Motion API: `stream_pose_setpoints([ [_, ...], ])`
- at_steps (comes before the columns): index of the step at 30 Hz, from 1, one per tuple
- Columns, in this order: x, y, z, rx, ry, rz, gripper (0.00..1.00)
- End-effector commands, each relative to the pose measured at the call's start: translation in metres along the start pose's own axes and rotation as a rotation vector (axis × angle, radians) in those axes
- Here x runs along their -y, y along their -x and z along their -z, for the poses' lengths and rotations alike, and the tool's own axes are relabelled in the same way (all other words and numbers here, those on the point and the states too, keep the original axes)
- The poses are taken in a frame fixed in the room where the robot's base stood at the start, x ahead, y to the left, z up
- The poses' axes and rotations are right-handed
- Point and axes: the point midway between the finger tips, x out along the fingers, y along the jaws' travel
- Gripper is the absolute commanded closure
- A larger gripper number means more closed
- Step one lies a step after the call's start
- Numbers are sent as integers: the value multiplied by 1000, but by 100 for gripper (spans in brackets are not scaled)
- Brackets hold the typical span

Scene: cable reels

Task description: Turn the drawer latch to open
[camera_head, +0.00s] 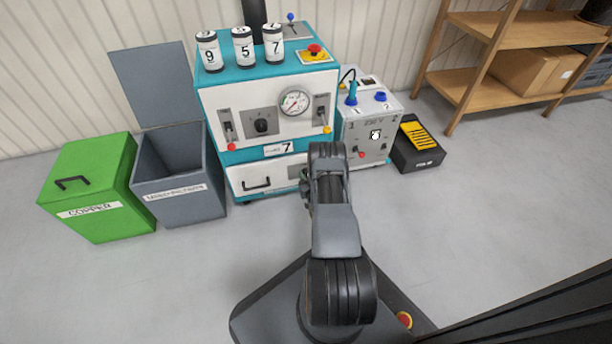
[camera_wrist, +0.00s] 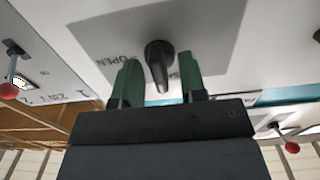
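The drawer latch (camera_wrist: 160,62) is a dark, tapered handle on a grey plate (camera_wrist: 215,22) in the wrist view. It points down the picture. The word OPEN is printed on the plate to its left; a marking at its right is mostly covered by a finger. My gripper (camera_wrist: 158,66) is open, with one green finger on each side of the latch. Narrow gaps seem to show; contact is unclear. In the head view the drawer (camera_head: 258,178) looks closed below the teal-and-white cabinet (camera_head: 262,95). My arm hides the latch and gripper there.
A 250 V box (camera_head: 372,132) with small levers stands right of the cabinet, beside a black-and-yellow case (camera_head: 417,145). Red- and yellow-tipped levers project from the cabinet front. Green (camera_head: 95,185) and grey (camera_head: 180,195) bins stand left.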

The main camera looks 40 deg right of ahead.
Motion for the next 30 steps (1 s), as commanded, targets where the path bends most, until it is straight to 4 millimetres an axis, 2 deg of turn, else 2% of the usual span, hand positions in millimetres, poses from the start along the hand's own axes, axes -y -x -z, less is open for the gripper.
stream_pose_setpoints([
  [5, 0, 0, 0, 0, 0, 0, 63],
  [15, 1, 0, 0, 0, 0, 2, 93],
  [23, 1, 0, 0, 0, -42, 3, 93],
  [30, 0, 0, 0, 1, -201, 2, 93],
])
